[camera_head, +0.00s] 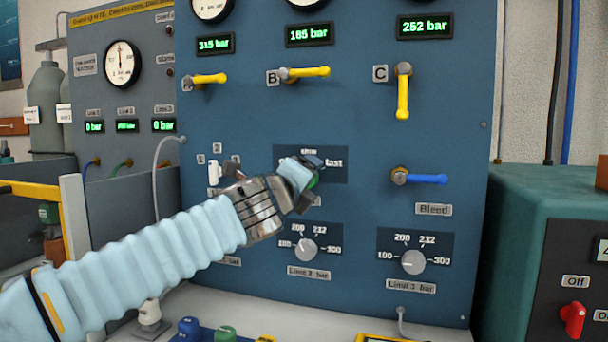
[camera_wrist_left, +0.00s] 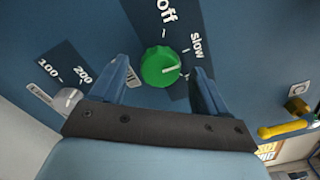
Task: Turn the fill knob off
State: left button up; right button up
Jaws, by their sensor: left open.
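The green fill knob (camera_wrist_left: 160,66) shows in the left wrist view on a dark label plate with "off" and "slow" printed beside it. Its white pointer line faces right, roughly toward the "slow" side. In the head view only a green sliver of the knob (camera_head: 315,182) shows behind my left gripper (camera_head: 309,180). My left gripper is open at the panel, with its two fingers to either side of the knob in the left wrist view (camera_wrist_left: 163,84). I cannot tell whether a finger touches it. My right gripper is not in view.
The blue panel (camera_head: 365,125) carries yellow levers, such as lever C (camera_head: 403,92), and a blue bleed lever (camera_head: 425,179). Grey limit knobs (camera_head: 306,249) sit below the gripper. A green cabinet with a red switch (camera_head: 573,318) stands at right.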

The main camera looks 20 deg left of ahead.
pick_arm(q)
jog(key=shift+w, duration=0.8)
jog(key=c, duration=1)
jog(key=shift+c, duration=0.2)
